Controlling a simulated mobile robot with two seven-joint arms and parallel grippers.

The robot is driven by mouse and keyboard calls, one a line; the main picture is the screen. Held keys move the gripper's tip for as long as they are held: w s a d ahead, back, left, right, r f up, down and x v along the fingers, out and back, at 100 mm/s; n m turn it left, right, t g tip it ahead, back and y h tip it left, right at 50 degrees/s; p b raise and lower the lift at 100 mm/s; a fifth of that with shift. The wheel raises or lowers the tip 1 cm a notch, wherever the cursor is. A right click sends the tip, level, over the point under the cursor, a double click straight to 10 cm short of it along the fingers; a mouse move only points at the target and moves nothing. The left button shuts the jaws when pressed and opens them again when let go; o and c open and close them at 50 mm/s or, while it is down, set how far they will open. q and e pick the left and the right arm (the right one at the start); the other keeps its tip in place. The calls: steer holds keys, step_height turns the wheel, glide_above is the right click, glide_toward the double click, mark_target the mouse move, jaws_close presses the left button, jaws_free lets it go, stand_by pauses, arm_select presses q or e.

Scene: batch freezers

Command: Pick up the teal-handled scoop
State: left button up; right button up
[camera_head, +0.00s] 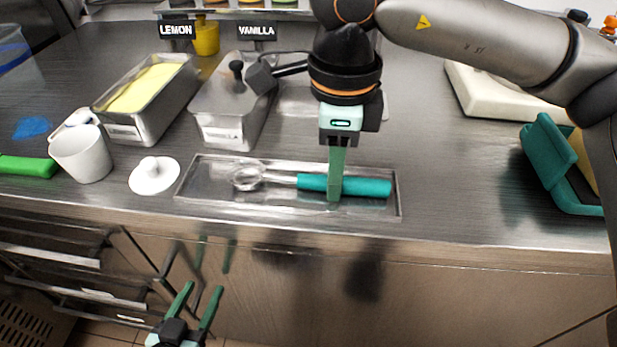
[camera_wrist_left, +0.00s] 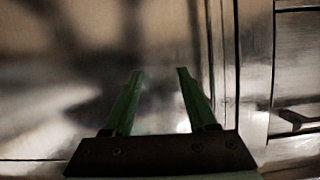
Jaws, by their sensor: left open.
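The teal-handled scoop (camera_head: 368,187) lies in a shallow metal tray (camera_head: 225,201) on the counter, its round metal head to the left and its handle to the right. My right gripper (camera_head: 334,196) points down at the handle. Its green fingers line up in this view and cover a strip of the handle, so I cannot tell whether they are closed on it. My left gripper (camera_head: 203,287) is open and empty, low in front of the cabinet. Its two parted fingers also show in the left wrist view (camera_wrist_left: 160,71), with nothing between them.
A tub of yellow ice cream (camera_head: 147,90) and a lidded metal tub (camera_head: 224,105) stand behind the tray. A white cup (camera_head: 82,155), a white lid (camera_head: 154,176) and a green handle (camera_head: 27,166) are at left. A teal case (camera_head: 546,150) is at right. Counter between tray and case is clear.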

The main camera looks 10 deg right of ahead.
jaws_close()
steer(key=shift+r, duration=0.15)
